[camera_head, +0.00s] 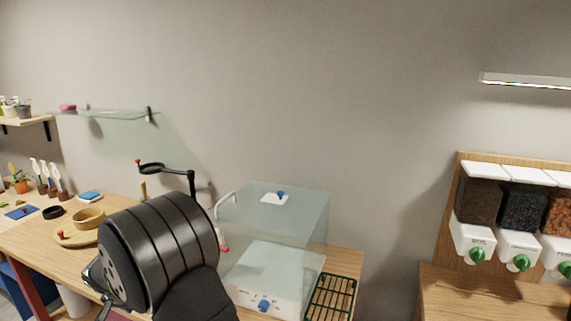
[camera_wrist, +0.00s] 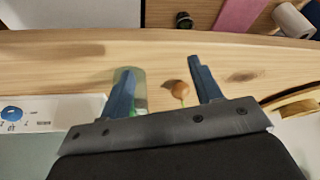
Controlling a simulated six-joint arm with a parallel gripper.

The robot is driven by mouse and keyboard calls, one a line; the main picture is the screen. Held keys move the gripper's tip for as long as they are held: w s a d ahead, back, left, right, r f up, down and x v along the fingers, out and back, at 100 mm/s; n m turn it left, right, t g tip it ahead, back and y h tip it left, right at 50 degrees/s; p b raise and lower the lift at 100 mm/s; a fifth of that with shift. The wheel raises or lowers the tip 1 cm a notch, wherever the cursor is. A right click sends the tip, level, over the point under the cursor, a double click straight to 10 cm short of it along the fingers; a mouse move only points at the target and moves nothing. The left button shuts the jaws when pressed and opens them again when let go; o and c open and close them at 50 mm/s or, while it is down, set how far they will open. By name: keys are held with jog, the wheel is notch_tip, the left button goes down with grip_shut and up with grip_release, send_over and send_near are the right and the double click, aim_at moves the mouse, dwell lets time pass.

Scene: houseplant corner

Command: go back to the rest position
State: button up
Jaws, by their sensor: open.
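My gripper (camera_wrist: 161,66) shows in the wrist view with its two blue-grey fingers spread apart and nothing held between them. It is over the wooden table (camera_wrist: 60,62). A small orange-brown round thing (camera_wrist: 181,90) with a green stem shows between the fingers, below them. A greenish clear cylinder (camera_wrist: 139,90) shows behind the left finger; I cannot tell whether they touch. In the head view my dark arm covers part of the table, and the fingers are not clearly seen.
A clear box on a white base with a blue knob (camera_head: 264,304) stands right of my arm; the base also shows in the wrist view (camera_wrist: 50,112). A green slatted tray (camera_head: 331,296) lies beside it. Wooden round dishes (camera_head: 88,217) stand left. Dispensers (camera_head: 519,252) stand far right.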

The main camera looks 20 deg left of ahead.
jog(key=w+d, duration=0.2)
jog(key=d, duration=0.3)
jog(key=w+d+r, duration=0.1)
jog(key=w+d, duration=0.2)
jog(key=d, duration=0.2)
jog(key=w+d, duration=0.3)
jog(key=d, duration=0.2)
jog(key=shift+w+r, duration=0.15)
jog(key=shift+w, duration=0.05)
jog(key=shift+m, duration=0.5)
jog(key=w+d, duration=0.1)
jog(key=d, duration=0.4)
jog(key=w+d+r, duration=0.1)
jog(key=d, duration=0.5)
jog(key=w+d, duration=0.1)
jog(key=d, duration=0.4)
jog(key=shift+w+d+r, duration=0.15)
jog(key=shift+w+d, duration=0.15)
jog(key=shift+w, duration=0.1)
